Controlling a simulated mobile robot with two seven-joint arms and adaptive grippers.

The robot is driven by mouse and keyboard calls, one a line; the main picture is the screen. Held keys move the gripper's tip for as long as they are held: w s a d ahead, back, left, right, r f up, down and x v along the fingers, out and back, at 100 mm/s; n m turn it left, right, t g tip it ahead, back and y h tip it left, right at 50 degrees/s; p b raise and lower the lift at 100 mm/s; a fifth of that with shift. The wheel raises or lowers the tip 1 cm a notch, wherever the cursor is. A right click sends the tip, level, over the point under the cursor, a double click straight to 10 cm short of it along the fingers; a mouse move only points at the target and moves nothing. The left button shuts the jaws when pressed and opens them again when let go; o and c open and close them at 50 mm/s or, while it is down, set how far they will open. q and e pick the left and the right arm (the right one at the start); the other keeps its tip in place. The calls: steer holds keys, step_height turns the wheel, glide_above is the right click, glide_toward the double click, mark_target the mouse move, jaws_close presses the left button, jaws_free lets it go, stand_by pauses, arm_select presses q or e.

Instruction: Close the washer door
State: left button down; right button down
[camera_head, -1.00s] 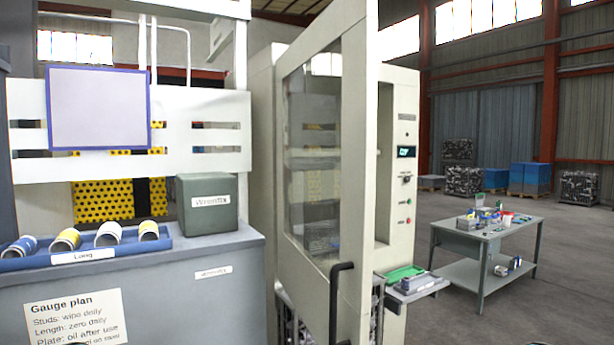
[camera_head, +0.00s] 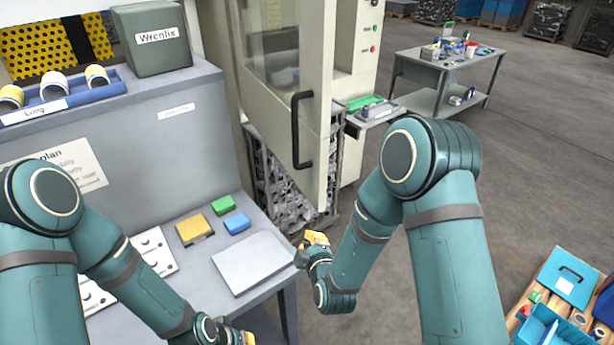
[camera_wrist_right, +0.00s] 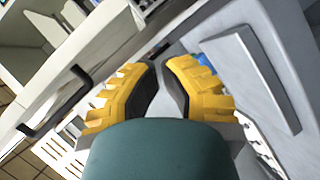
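The washer door (camera_head: 317,95) is a tall cream panel with a window and stands swung open in the head view. Its black bar handle (camera_head: 298,130) is on the face turned to me. The handle also shows at left in the wrist view (camera_wrist_right: 58,103). My right gripper (camera_head: 314,240), with yellow fingers, is below the door handle and apart from it. In the right wrist view a gap shows between its fingers (camera_wrist_right: 161,68), with nothing held. My left gripper (camera_head: 243,338) is at the bottom edge, partly cut off; its fingers cannot be made out.
A grey bench (camera_head: 185,135) with a flat plate (camera_head: 252,262) and small coloured blocks lies left of my right gripper. A wire bin of metal parts (camera_head: 283,195) stands behind the door's lower edge. A blue toolbox (camera_head: 545,325) is at bottom right. The floor (camera_head: 510,165) at right is open.

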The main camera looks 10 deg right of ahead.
mark_target(308, 183)
step_height(308, 183, up, 8)
steer(key=w+a+n+t, duration=0.2)
steer(key=n+t, duration=0.2)
steer(key=n, duration=0.1)
steer(key=w+d+p, duration=0.1)
steer(key=w, duration=0.2)
steer(key=w+d+p, duration=0.1)
steer(key=w, duration=0.3)
steer(key=w+d+p, duration=0.1)
steer(key=w, duration=0.3)
steer(key=shift+w+r, duration=0.15)
steer(key=shift+w, duration=0.1)
steer(key=shift+d, duration=0.15)
